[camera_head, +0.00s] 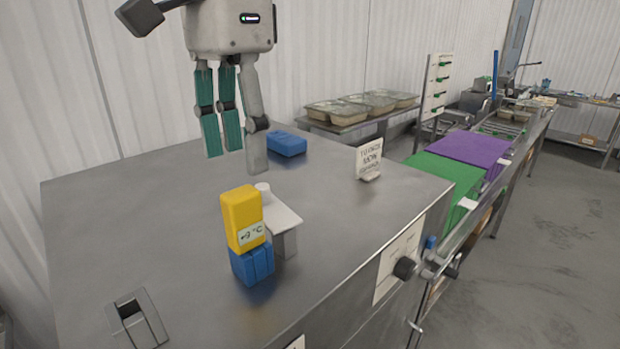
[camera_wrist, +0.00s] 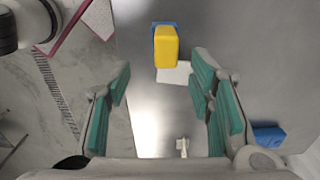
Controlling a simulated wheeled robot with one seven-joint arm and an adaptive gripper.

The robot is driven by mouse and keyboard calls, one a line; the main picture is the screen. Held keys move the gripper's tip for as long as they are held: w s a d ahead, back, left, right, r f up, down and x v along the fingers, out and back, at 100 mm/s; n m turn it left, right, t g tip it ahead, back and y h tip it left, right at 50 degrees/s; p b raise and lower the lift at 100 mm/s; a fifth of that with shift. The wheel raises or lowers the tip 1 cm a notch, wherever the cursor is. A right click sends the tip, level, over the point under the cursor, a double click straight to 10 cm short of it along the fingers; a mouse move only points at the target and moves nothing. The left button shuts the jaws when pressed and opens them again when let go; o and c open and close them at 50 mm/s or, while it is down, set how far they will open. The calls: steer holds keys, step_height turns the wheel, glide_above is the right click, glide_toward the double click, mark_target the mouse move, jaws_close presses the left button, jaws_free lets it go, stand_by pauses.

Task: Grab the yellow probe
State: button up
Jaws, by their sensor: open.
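The yellow probe (camera_head: 242,218) stands upright in a blue base (camera_head: 253,264) on the steel table, with a temperature display on its front. In the wrist view the yellow probe (camera_wrist: 166,45) shows from above, beyond the fingertips and near the top middle. My gripper (camera_head: 235,150) hangs above the table, behind and higher than the probe, with its fingers pointing down. In the wrist view my gripper (camera_wrist: 162,95) has its teal-padded fingers wide apart with nothing between them. The gripper and the probe are apart.
A small white stand (camera_head: 283,216) is right beside the probe. A blue block (camera_head: 287,143) lies farther back, and a white sign (camera_head: 368,160) stands to the right. A metal holder (camera_head: 137,318) is at the front left. The table's left part is clear.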

mark_target(244, 194)
step_height(244, 194, down, 6)
steer(key=shift+f, duration=0.2)
steer(key=shift+w+a+f+p, duration=0.15)
steer(key=shift+f+p, duration=0.05)
steer(key=shift+f, duration=1.15)
steer(key=shift+w+a+f+p, duration=0.1)
steer(key=shift+a+f+p, duration=0.05)
steer(key=shift+f, duration=1.2)
jaws_close()
